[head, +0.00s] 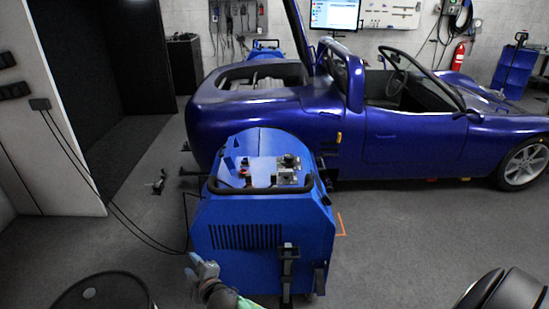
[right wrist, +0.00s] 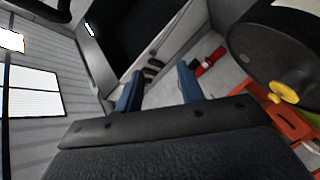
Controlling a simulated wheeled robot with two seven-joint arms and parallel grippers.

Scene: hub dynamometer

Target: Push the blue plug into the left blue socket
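My right gripper (head: 192,264) is low in the head view, in front of the lower left of the blue dynamometer unit (head: 280,245). In the right wrist view its two blue fingers (right wrist: 159,88) stand apart, with nothing seen between them. Two dark cables run from a grey wall box (head: 40,104) down to the unit's left side, close above the gripper. I cannot make out the blue plug or the left blue socket. My left gripper is not in view.
A blue sports car (head: 400,135) stands right behind the unit. A small metal object (head: 158,182) lies on the floor to the left. A fire extinguisher (head: 458,56) is by the back wall. The grey floor right of the unit is mostly clear.

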